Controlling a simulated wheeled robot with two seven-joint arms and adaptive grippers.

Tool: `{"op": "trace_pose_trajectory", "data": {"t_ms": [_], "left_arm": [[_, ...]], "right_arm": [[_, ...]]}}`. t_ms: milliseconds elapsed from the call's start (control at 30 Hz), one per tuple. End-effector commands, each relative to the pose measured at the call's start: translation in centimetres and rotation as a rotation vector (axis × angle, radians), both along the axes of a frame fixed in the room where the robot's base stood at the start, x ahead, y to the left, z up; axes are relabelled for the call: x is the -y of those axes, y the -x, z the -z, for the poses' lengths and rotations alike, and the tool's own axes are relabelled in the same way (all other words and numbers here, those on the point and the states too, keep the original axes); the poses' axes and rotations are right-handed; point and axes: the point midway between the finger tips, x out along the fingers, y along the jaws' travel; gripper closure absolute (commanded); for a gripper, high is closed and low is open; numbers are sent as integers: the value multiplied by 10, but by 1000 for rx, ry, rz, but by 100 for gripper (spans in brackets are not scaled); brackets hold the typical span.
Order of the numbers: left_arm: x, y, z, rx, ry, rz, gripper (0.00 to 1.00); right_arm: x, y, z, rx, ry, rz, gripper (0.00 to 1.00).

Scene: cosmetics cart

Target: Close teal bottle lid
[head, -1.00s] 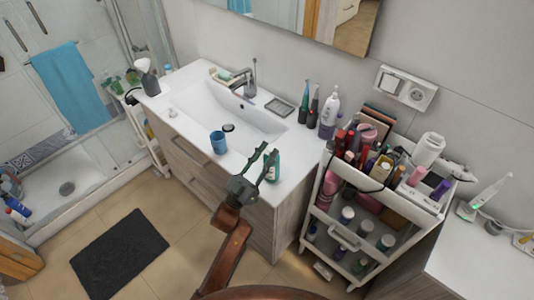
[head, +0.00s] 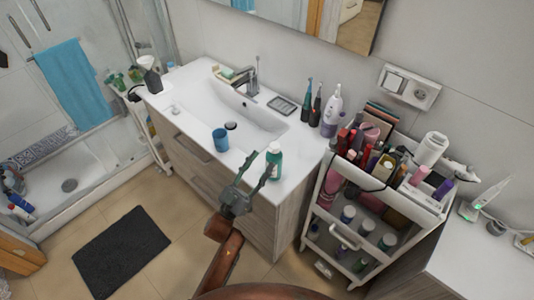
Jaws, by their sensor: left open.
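The teal bottle (head: 275,165) stands upright near the front edge of the white sink counter. A pale cap or top shows at its upper end, but it is too small to tell how the lid sits. My left gripper (head: 260,165) is open and empty, just left of and in front of the bottle, with its fingers pointing up towards it. One finger overlaps the bottle's left edge in the head view, and I cannot tell whether they touch. My right gripper is not in view.
A blue cup (head: 220,140) stands on the sink's front rim, left of the bottle. The cart (head: 343,232), crowded with cosmetics, stands close to the right of the counter. Dark bottles and a white one stand by the wall. The counter strip between cup and bottle is clear.

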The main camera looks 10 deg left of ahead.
Motion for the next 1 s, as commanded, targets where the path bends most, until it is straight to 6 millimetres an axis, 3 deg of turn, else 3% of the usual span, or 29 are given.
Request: {"op": "trace_pose_trajectory", "data": {"t_ms": [200,400,1000], "left_arm": [[-22,29,25,-3,-1,-1,57],[-32,44,37,-1,-1,0,57],[-34,47,39,0,0,-1,57]], "right_arm": [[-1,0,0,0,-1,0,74],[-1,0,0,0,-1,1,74],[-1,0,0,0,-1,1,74]]}}
